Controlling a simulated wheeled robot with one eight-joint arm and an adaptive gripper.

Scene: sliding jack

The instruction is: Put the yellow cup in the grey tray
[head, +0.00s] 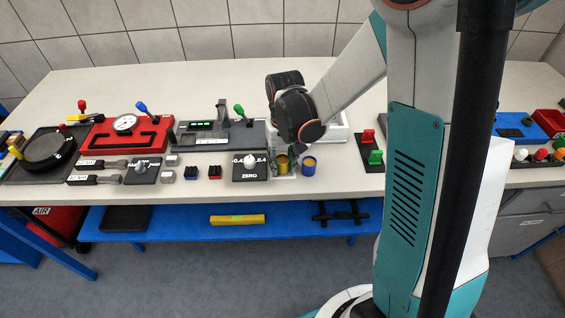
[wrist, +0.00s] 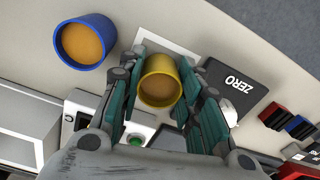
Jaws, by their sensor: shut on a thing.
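The yellow cup (head: 283,164) stands upright at the front of the bench, over a pale square plate; I cannot tell whether it touches it. In the wrist view the yellow cup (wrist: 160,80) sits between the fingers, with an orange-brown inside. My gripper (wrist: 160,84) is shut on it from both sides; in the head view my gripper (head: 284,158) reaches down from behind it. A pale grey-white tray (head: 341,133) lies behind and right of the cup, partly hidden by my arm. Its edge also seems to show at left in the wrist view (wrist: 28,108).
A blue cup (head: 309,164) stands close to the right of the yellow cup. A black ZERO box (head: 250,168) is close on its left. A red and green switch panel (head: 372,150) stands farther right. A device with a green lever (head: 240,111) lies behind left.

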